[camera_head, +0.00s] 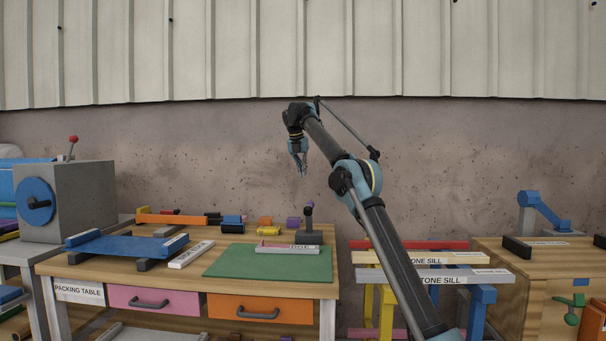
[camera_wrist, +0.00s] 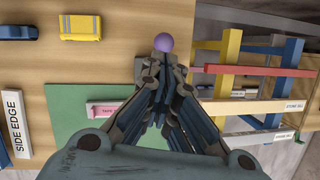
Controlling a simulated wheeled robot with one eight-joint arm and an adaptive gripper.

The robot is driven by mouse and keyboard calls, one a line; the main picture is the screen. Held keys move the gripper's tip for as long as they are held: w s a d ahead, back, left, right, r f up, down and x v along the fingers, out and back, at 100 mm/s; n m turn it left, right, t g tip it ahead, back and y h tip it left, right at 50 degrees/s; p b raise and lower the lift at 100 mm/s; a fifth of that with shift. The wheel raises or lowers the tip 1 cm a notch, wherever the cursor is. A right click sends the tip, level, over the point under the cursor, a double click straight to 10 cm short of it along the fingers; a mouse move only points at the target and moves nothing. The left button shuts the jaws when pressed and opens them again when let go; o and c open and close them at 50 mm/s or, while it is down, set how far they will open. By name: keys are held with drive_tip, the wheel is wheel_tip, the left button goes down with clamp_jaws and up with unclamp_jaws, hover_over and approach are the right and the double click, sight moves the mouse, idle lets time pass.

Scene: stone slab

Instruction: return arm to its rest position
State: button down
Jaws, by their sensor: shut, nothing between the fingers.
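My gripper (camera_head: 301,172) hangs from my raised arm, fingers pointing down, in the air above the packing table (camera_head: 90,291). It is shut and holds nothing. In the wrist view my gripper (camera_wrist: 160,62) has its fingertips together, with a purple ball (camera_wrist: 163,42) showing just past them. The wrist view looks down on the table's right edge and a green mat (camera_wrist: 65,125). My arm rises from the lower right of the head view and bends at the elbow.
Several items lie on the packing table, including a blue board (camera_head: 128,246) and a dark upright tool (camera_head: 309,226). To the right stand trestles with a stone sill (camera_head: 440,276) and a wooden cabinet (camera_head: 545,270). The air around the raised arm is clear.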

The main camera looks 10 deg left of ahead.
drive_tip(key=shift+r, duration=0.2)
idle(0.4)
drive_tip(key=s+d+r+m, duration=0.2)
drive_tip(key=s+d+m, duration=0.2)
drive_tip(key=d, duration=0.3)
drive_tip(key=s+d+r+m, duration=0.2)
drive_tip(key=s+d+m, duration=0.15)
drive_tip(key=d, duration=0.35)
drive_tip(key=s+d+f+m+g, duration=0.1)
drive_tip(key=s+d+f+m, duration=0.2)
drive_tip(key=s+d+m, duration=0.35)
drive_tip(key=s+d+f+m, duration=0.3)
drive_tip(key=s+d+m, duration=0.1)
drive_tip(key=s+d, duration=0.5)
drive_tip(key=s+d+f+m+y, duration=0.1)
drive_tip(key=s+d+f+m, duration=0.3)
drive_tip(key=s+f, duration=0.4)
drive_tip(key=s+d+f+m, duration=0.4)
drive_tip(key=s+d+f, duration=0.15)
drive_tip(key=s, duration=0.55)
drive_tip(key=s+d+f+m, duration=0.1)
drive_tip(key=s+f+m, duration=0.3)
drive_tip(key=s+f, duration=0.5)
drive_tip(key=s+d+f+m, duration=0.1)
drive_tip(key=s+f+m, duration=0.4)
drive_tip(key=s+f, duration=0.4)
wheel_tip(320, 180, down, 5)
drive_tip(key=shift+s+d+f, duration=0.2)
drive_tip(key=shift+s+d, duration=0.2)
